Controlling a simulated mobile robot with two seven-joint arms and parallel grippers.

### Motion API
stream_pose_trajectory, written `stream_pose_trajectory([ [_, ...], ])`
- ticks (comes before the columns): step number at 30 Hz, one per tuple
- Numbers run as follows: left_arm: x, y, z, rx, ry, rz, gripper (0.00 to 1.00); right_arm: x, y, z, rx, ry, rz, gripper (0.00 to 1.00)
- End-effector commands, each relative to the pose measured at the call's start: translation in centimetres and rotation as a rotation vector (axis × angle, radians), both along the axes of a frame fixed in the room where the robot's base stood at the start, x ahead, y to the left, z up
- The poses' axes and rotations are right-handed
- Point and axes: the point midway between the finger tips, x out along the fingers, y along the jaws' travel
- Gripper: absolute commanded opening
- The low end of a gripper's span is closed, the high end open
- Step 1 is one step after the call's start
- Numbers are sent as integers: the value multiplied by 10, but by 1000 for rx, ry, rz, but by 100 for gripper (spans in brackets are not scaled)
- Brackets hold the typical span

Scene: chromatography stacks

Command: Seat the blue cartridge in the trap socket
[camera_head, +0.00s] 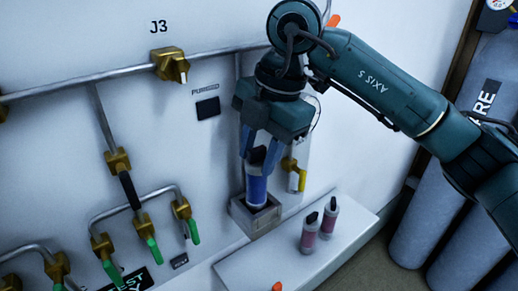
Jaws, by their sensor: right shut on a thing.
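The blue cartridge (257,188), with a dark top, stands roughly upright below my right gripper (261,152). The gripper points down from above, and its two fingers are shut on the cartridge's top part. The trap socket (245,218) is a grey square box against the wall panel. The cartridge's lower end is at the socket's opening, inside its rim in this view. I cannot tell how deep it sits. My left gripper is not in view.
Two pinkish cartridges with black tops (309,234) (329,219) stand on a white shelf (270,262) at right. Pipes with green-handled valves (147,230) cover the panel at left. Grey cylinders (420,230) stand far right.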

Motion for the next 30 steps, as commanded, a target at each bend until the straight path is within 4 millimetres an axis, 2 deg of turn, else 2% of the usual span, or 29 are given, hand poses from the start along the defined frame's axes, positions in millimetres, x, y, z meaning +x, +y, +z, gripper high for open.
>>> stream_pose_trajectory([
  [4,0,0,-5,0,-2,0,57,0,0,-6,0,-1,0,0],
  [12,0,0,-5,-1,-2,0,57,0,0,-7,1,-1,0,0],
  [13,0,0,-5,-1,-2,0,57,0,0,-7,1,-1,0,36],
  [22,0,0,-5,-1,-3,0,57,0,0,-7,1,-1,0,61],
  [27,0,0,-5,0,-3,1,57,0,0,-8,-1,1,0,62],
  [30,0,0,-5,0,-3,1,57,0,0,-8,-1,1,0,70],
])
